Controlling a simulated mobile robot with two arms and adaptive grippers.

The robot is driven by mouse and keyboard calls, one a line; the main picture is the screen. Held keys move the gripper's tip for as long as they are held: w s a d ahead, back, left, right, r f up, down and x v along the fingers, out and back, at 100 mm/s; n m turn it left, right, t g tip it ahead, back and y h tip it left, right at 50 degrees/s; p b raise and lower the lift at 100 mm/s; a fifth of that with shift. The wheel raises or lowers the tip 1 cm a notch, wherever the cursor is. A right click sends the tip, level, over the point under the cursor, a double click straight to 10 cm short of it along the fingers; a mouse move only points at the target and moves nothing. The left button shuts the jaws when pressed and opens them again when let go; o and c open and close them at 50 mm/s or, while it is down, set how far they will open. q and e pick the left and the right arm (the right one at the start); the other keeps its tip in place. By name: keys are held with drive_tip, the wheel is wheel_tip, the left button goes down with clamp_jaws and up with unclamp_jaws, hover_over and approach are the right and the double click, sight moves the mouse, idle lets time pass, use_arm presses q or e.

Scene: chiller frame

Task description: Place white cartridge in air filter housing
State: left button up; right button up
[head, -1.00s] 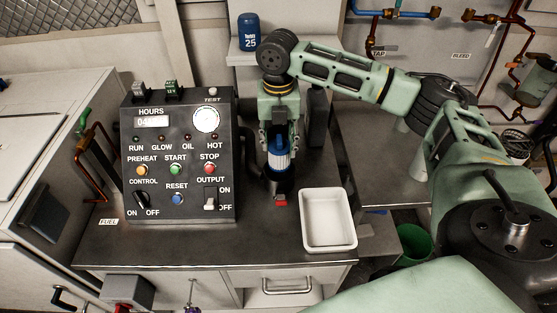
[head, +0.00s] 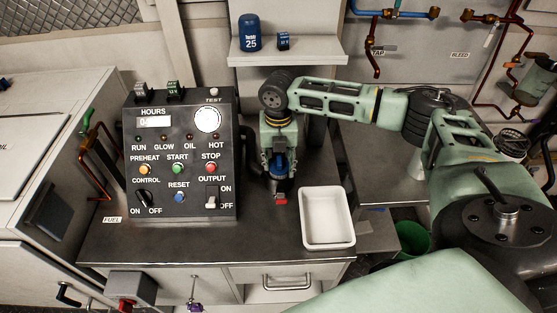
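My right gripper (head: 278,168) points straight down behind and right of the control panel. Its fingers are around a blue-topped piece (head: 279,160), the top of the white cartridge; the white body that showed below it is now out of sight. The dark air filter housing (head: 279,187) stands on the bench right under the fingers, with a red tab at its front. The cartridge's lower part seems to be inside the housing, but how deep I cannot tell. My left gripper is not in view.
The control panel (head: 180,165) stands close on the left, with a dark hose behind it. An empty white tray (head: 328,217) sits right of the housing. A shelf (head: 310,53) above holds a blue canister (head: 249,32) and a small dark blue item (head: 283,41). The front bench top is clear.

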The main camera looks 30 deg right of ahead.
drive_tip(key=o, duration=0.5)
drive_tip(key=shift+c, duration=0.2)
drive_tip(key=shift+r, duration=0.55)
wheel_tip(320, 180, up, 11)
drive_tip(key=b, duration=0.2)
drive_tip(key=shift+b, duration=0.4)
